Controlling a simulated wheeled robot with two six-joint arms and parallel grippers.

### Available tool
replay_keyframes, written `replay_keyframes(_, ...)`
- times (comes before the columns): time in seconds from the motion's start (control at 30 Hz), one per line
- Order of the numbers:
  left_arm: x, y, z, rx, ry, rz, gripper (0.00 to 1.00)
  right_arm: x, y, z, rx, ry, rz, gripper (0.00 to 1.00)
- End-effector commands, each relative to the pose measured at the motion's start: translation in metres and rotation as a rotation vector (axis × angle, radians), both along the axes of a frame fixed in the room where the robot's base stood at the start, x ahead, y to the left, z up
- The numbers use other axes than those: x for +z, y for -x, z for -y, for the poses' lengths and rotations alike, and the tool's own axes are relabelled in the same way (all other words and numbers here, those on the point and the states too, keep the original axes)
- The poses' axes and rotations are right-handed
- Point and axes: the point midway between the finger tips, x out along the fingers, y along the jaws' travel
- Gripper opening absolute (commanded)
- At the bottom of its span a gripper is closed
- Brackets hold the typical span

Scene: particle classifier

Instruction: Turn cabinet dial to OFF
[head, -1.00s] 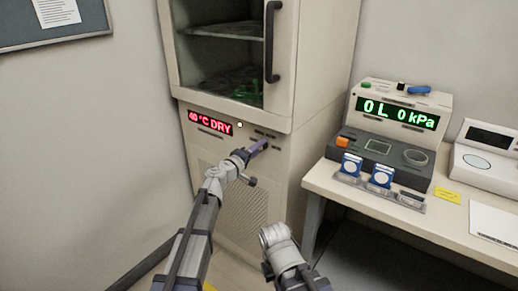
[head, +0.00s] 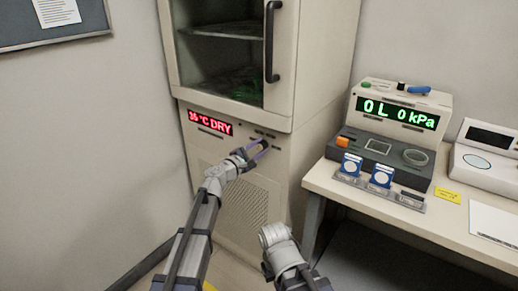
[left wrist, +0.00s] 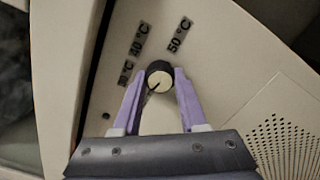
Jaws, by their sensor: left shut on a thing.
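The cabinet dial (left wrist: 160,79) is a round knob with a dark rim and a pale cap, seen in the left wrist view. A dark mark on its cap points to the lower left in that view. Temperature labels, including 40 °C and 50 °C (left wrist: 179,35), stand around it; I see no OFF label. My left gripper (left wrist: 158,83) is shut on the dial, one purple finger on each side. In the head view the left gripper (head: 259,150) is at the cabinet's front panel and largely covers the dial. My right gripper does not show.
The cabinet (head: 280,110) has a glass door with a dark handle (head: 271,42). Its red display (head: 210,123) reads about 36 °C DRY. A bench (head: 325,185) with a green-lit device (head: 398,112) stands to the right. My right forearm is low, before the cabinet.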

Motion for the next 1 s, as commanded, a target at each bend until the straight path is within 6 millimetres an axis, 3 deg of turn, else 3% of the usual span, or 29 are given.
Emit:
replay_keyframes(0.4,-0.0007,0.0007,-0.0004,0.000,0.163,-0.119,0.00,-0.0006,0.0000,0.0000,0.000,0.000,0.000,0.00)
replay_keyframes(1.0,-0.0008,0.0010,-0.0004,0.001,0.195,-0.143,0.00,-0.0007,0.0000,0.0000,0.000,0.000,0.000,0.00)
